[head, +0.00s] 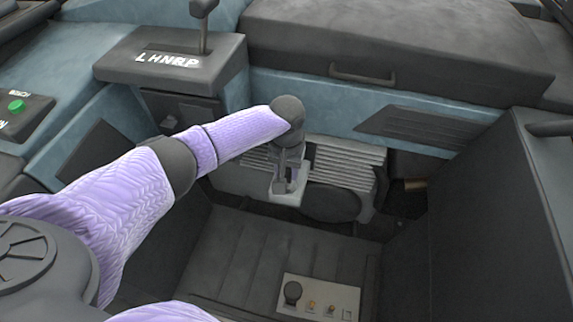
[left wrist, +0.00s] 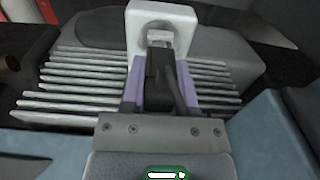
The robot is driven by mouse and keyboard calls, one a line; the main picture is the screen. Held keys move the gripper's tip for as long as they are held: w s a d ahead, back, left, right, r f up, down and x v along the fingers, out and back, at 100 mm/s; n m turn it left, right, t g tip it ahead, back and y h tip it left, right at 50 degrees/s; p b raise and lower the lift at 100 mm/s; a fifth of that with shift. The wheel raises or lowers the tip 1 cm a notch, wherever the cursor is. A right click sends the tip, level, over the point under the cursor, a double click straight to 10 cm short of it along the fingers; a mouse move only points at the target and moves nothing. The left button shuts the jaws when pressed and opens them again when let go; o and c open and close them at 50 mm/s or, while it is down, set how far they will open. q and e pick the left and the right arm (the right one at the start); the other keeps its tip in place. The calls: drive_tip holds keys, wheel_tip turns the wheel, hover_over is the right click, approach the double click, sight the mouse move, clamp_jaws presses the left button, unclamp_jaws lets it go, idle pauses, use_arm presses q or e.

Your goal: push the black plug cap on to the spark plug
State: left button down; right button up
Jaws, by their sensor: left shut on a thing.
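My left gripper (head: 287,172) reaches down at the finned engine in the head view. In the left wrist view its two purple fingers (left wrist: 159,92) are shut on the black plug cap (left wrist: 158,72). A dark lead runs back from the cap on its right side. The cap points at a pale block (left wrist: 137,20) on the engine, which also shows in the head view (head: 287,199). A small light metal piece, perhaps the spark plug (left wrist: 160,37), shows in the block's recess just beyond the cap. I cannot tell whether they touch. My right gripper is in neither view.
Metal cooling fins (head: 345,160) flank the block on both sides. A gear selector box (head: 170,58) and a dark lid with a handle (head: 362,76) stand behind. A pale tray (head: 330,284) with small parts lies on the floor of the well. A dark side panel (head: 495,210) bounds the right.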

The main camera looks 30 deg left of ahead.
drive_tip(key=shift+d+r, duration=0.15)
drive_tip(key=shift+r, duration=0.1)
use_arm(q)
drive_tip(key=shift+c, duration=1.4)
unclamp_jaws()
drive_tip(key=shift+r, duration=0.1)
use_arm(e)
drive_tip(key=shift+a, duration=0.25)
use_arm(q)
wheel_tip(320, 180, up, 9)
drive_tip(key=p, duration=0.6)
drive_tip(key=shift+r, duration=0.5)
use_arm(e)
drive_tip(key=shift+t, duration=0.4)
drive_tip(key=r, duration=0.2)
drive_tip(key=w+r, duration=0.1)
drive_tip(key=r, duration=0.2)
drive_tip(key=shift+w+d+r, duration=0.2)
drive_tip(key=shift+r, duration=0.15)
